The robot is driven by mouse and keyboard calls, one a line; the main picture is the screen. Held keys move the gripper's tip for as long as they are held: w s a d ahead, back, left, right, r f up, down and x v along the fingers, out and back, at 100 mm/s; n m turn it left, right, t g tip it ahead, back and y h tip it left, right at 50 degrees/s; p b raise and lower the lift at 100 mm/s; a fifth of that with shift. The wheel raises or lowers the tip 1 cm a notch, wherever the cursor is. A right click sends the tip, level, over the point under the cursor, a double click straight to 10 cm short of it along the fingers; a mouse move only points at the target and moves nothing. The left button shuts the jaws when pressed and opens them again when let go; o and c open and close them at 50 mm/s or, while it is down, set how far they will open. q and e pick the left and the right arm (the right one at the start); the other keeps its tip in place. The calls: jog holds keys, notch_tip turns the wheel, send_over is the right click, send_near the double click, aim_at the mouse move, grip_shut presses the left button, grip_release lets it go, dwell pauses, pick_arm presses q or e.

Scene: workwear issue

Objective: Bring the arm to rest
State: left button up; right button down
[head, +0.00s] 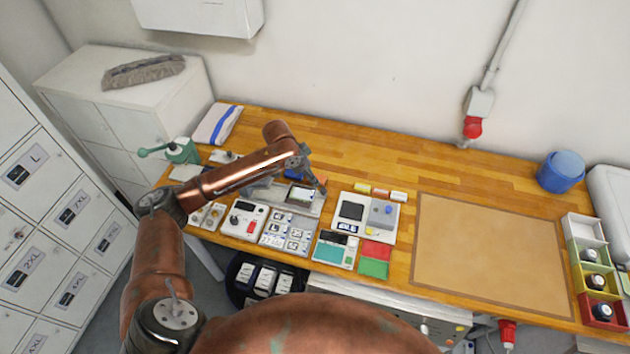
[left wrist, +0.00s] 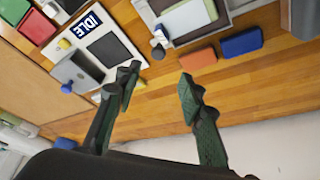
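My left arm (head: 235,172) comes in from the left of the head view and reaches over the wooden workbench (head: 400,155). My left gripper (head: 318,183) hangs above the bench, over the back of the row of trays and devices. In the left wrist view the gripper (left wrist: 158,92) has its two green-tipped fingers spread apart, with only bare wood between them. It holds nothing. My right arm and right gripper are in neither view.
A white device labelled IDLE (left wrist: 92,22) lies near the fingers. An orange block (left wrist: 197,59) and a blue block (left wrist: 242,43) lie on the bench. A brown mat (head: 490,255) is empty. A blue tub (head: 560,172) stands at the right, lockers (head: 45,200) at the left.

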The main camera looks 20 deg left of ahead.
pick_arm(q)
jog(key=shift+s+a+r, duration=0.1)
jog(key=shift+s+r, duration=0.05)
jog(key=shift+r, duration=0.25)
